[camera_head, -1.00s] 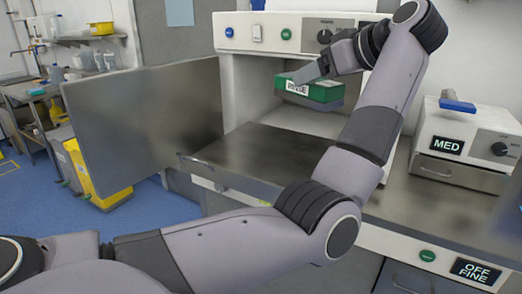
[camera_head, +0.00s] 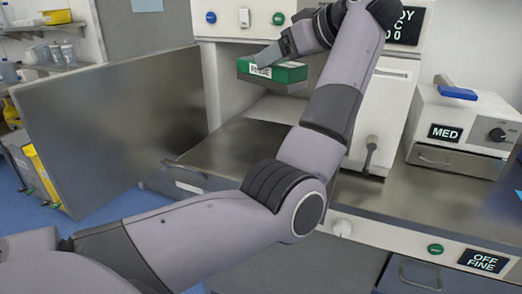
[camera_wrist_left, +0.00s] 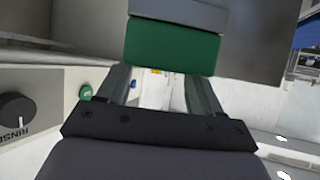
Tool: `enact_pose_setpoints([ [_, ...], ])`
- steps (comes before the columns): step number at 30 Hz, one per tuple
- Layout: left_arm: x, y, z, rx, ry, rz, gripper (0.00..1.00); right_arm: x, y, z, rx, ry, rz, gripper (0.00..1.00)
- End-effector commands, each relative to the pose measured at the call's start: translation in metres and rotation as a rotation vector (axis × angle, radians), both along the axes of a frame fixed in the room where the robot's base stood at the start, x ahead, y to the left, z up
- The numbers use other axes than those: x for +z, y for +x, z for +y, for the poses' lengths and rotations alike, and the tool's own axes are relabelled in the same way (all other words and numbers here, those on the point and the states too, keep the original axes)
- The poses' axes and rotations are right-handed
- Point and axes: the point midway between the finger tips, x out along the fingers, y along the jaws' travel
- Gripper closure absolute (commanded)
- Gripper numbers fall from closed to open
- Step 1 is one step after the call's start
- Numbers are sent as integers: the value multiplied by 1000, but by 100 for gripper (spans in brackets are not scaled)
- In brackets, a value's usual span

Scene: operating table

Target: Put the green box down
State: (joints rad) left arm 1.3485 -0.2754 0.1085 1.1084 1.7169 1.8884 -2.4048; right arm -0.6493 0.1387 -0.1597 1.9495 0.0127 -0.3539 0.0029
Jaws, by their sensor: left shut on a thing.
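The green box (camera_head: 272,74) with a white label and a grey lower part is held up in the air, in front of the open chamber of the white cabinet. My left gripper (camera_head: 268,58) is shut on it. In the left wrist view the box (camera_wrist_left: 172,47) sits at the fingertips of the left gripper (camera_wrist_left: 165,72), with its grey part toward the top edge. The steel shelf (camera_head: 235,145) lies below the box, with a visible gap. My right gripper is not in view.
An open steel door (camera_head: 110,130) stands left of the chamber. My left arm crosses the middle.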

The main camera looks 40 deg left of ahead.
Motion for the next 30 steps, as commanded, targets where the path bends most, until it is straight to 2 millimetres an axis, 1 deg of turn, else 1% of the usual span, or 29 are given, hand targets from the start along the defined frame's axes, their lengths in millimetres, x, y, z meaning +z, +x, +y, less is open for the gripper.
enact_pose_setpoints([
  [2,-8,0,0,0,2,1,83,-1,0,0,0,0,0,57],
  [5,-27,0,0,0,2,3,83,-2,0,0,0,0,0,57],
  [11,-76,0,1,1,3,5,83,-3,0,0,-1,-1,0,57],
  [15,-112,0,1,1,4,4,83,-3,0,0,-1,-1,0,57],
  [18,-133,0,1,1,3,2,83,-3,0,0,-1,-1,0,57],
  [21,-148,0,0,0,2,1,83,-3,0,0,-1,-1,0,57],
  [26,-157,0,0,0,3,-1,83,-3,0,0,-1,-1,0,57],
  [30,-174,0,1,0,2,1,83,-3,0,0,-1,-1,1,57],
])
